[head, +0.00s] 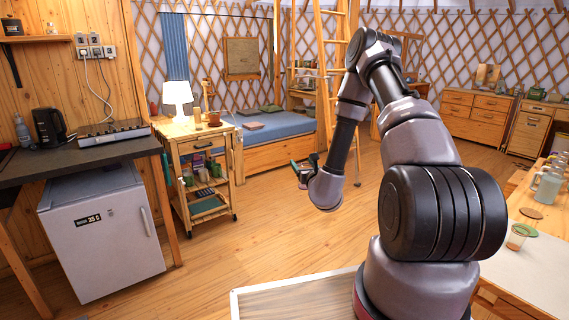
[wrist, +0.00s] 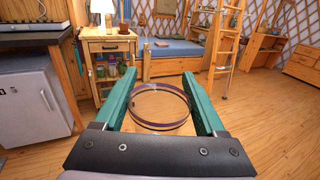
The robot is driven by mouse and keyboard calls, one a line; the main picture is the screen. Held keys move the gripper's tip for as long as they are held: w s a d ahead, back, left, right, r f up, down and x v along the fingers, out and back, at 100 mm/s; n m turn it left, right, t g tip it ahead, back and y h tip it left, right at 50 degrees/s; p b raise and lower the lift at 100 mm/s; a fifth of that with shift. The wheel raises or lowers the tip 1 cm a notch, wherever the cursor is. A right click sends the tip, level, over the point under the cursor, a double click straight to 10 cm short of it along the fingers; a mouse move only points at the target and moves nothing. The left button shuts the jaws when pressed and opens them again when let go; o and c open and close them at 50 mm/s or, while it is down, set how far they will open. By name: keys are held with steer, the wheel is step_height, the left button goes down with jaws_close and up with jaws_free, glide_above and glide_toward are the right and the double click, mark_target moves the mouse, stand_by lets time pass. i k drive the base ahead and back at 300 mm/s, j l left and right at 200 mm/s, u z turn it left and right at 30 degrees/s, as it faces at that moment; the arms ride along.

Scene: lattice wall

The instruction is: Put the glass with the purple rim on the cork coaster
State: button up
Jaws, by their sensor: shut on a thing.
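In the wrist view my gripper (wrist: 160,82) has its two teal fingers on either side of a clear glass with a purple rim (wrist: 160,87). It is shut on that glass, seen from above, with wooden floor showing through and around it. In the head view my gripper (head: 303,170) is out over open floor, partly hidden by my own arm, and the glass cannot be made out clearly. A round brown coaster, seemingly the cork one (head: 531,213), lies flat on the pale table at the right, far from my gripper. Nothing stands on it.
A glass with a green rim (head: 519,237) stands just in front of the coaster. Glass bottles (head: 547,186) stand behind it on the same table (head: 535,269). A wooden trolley (head: 206,180) and a small fridge (head: 105,233) are at the left. The middle floor is clear.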

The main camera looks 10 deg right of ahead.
mark_target(531, 212)
steer(key=i+j, duration=0.25)
steer(key=i, duration=0.25)
steer(key=i+j, duration=0.2)
steer(key=i, duration=0.35)
steer(key=i+j, duration=0.25)
steer(key=i, duration=0.25)
steer(key=i+l+z, duration=0.2)
steer(key=i+z, duration=0.25)
steer(key=i+l+z, duration=0.1)
steer(key=i+z, duration=0.35)
steer(key=i+j+z, duration=0.1)
steer(key=i+z, duration=0.35)
steer(key=i+j+z, duration=0.25)
steer(key=z, duration=0.2)
steer(key=i+l+z, duration=0.15)
steer(key=i+z, duration=0.15)
steer(key=z, duration=0.15)
steer(key=i+z, duration=0.35)
steer(key=z, duration=0.15)
steer(key=i+z, duration=0.45)
steer(key=i+j+z, duration=0.2)
steer(key=z, duration=0.25)
